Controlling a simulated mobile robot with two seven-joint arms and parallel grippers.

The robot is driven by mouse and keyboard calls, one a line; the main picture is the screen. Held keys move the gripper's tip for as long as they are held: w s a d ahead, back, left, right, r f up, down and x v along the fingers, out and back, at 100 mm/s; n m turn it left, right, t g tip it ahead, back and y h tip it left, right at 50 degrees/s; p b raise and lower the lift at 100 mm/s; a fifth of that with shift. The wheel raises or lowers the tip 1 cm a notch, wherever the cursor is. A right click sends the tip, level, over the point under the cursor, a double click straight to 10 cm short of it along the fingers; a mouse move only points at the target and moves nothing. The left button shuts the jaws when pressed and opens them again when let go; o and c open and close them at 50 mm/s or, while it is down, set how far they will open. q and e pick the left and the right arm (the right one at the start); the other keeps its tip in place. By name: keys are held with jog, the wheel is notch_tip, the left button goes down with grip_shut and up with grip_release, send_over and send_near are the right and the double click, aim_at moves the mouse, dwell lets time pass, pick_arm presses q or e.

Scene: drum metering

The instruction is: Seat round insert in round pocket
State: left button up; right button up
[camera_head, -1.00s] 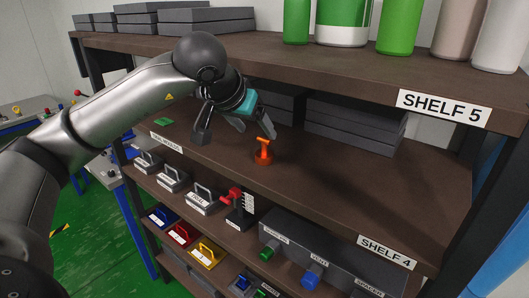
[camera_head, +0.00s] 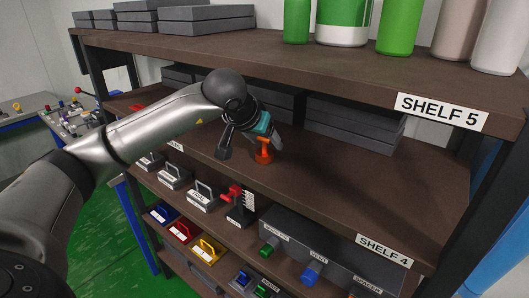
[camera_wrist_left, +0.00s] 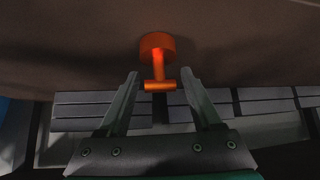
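The orange round insert (camera_head: 264,152), a short disc with an upright T-shaped handle, stands on the shelf 4 board. It also shows in the left wrist view (camera_wrist_left: 158,48), with its handle bar towards the fingers. My left gripper (camera_head: 250,152) is open just beside the insert. In the left wrist view my left gripper (camera_wrist_left: 160,82) has its two fingers apart, with the handle bar between their tips and a gap on both sides. My right gripper is not in view. I cannot make out a round pocket in these frames.
The shelf 5 board (camera_head: 300,55) overhangs the work space. Grey flat boxes (camera_head: 352,125) lie behind the insert. The shelf 4 board (camera_head: 400,200) is clear to the right. Labelled handled blocks (camera_head: 202,200) and a red-levered device (camera_head: 240,208) stand lower down.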

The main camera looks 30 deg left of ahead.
pick_arm(q)
grip_shut()
jog(key=shift+r, duration=0.1)
jog(key=shift+r, duration=0.1)
dwell(0.5)
jog(key=shift+r, duration=0.5)
jog(key=s+d+b, duration=0.2)
jog(key=s+b, duration=0.8)
jog(key=s, duration=0.8)
